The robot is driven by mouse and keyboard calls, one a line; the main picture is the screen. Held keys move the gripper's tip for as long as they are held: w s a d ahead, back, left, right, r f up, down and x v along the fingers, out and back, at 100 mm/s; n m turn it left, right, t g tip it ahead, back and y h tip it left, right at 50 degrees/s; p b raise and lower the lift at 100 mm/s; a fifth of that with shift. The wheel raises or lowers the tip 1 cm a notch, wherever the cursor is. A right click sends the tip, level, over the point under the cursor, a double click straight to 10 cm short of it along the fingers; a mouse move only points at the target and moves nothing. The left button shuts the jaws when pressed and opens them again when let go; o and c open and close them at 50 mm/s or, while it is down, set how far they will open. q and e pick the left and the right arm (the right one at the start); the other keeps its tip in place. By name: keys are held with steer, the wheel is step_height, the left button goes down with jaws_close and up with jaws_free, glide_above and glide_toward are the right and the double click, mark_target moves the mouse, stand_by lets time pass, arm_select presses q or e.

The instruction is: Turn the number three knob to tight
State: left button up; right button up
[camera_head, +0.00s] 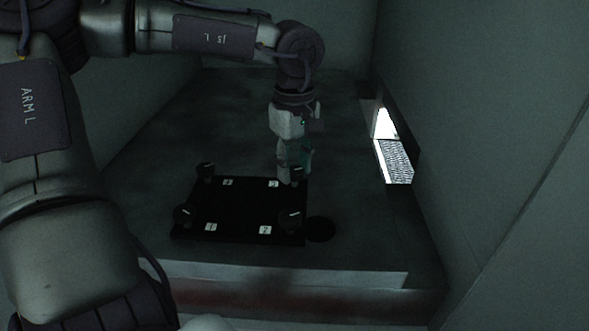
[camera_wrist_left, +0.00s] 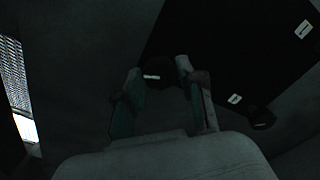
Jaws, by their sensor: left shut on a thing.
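A black plate (camera_head: 238,208) lies on the dark table with a black knob at each corner and small white number labels beside them. My left gripper (camera_head: 294,178) reaches down from above onto the back right knob, next to the label (camera_head: 273,184) that seems to read 3. In the left wrist view the two fingers (camera_wrist_left: 160,82) are shut on either side of this number three knob (camera_wrist_left: 156,69), whose short white line lies nearly level across it. In the head view the gripper partly hides the knob. My right gripper is in neither view.
Other knobs stand at the front right (camera_head: 290,219), front left (camera_head: 185,214) and back left (camera_head: 206,170). A dark round patch (camera_head: 320,229) lies right of the plate. A wall opening at the right shows a bright mesh belt (camera_head: 394,161). Walls close in on both sides.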

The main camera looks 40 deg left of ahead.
mark_target(295, 170)
arm_select(q)
steer(key=m, duration=0.5)
steer(key=shift+m+b, duration=0.3)
steer(key=shift+b, duration=0.1)
steer(key=shift+r+m, duration=0.1)
steer(key=shift+m, duration=2.1)
steer(key=o, duration=1.1)
steer(key=shift+o, duration=0.2)
step_height(295, 170, up, 12)
